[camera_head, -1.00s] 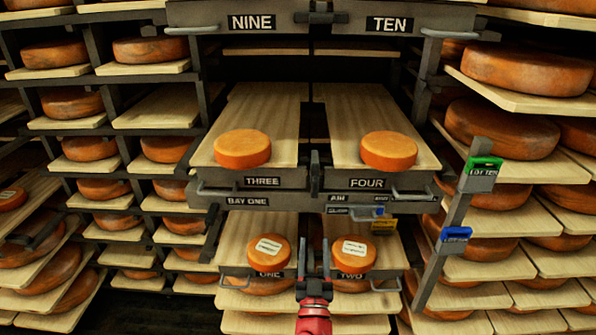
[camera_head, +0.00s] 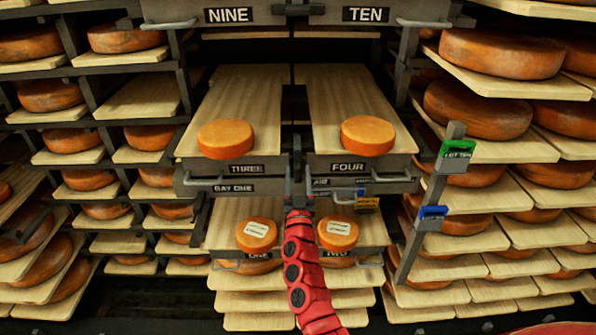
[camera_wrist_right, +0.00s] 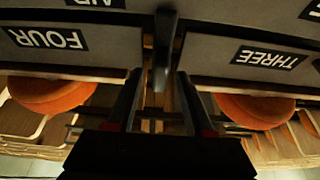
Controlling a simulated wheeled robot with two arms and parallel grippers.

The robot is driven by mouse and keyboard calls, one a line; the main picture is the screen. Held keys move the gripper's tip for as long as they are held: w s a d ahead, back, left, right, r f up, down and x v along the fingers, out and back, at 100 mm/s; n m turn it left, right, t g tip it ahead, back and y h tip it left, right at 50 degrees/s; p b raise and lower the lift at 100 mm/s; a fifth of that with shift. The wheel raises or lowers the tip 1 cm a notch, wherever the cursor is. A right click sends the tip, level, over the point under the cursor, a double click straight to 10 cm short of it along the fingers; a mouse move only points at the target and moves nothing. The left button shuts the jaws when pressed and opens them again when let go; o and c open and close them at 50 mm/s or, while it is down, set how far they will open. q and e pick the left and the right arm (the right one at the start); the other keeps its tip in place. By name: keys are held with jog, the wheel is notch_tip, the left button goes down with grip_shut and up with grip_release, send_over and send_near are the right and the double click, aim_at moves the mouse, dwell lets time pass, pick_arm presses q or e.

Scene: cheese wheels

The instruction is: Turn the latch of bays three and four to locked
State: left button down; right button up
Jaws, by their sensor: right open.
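Bay three (camera_head: 241,169) and bay four (camera_head: 348,167) are labelled drawer fronts side by side, each with a board and an orange cheese wheel. The dark latch (camera_head: 297,150) stands upright in the gap between them. My right gripper (camera_head: 298,180) is just below it, with fingers pointing up and open. In the right wrist view, which is upside down, the latch (camera_wrist_right: 163,50) lies between and ahead of the open fingers of the right gripper (camera_wrist_right: 158,76). I cannot tell whether they touch it. My left gripper is not in view.
Bays nine (camera_head: 229,15) and ten (camera_head: 365,14) are above. Labelled wheels on boards sit below, beside my right arm. A slanted post (camera_head: 428,200) with a green tag (camera_head: 457,150) and a blue tag (camera_head: 432,213) stands at right. Cheese shelves line both sides.

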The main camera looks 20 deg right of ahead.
jog(key=shift+w, duration=0.25)
jog(key=shift+d, duration=0.1)
grip_shut()
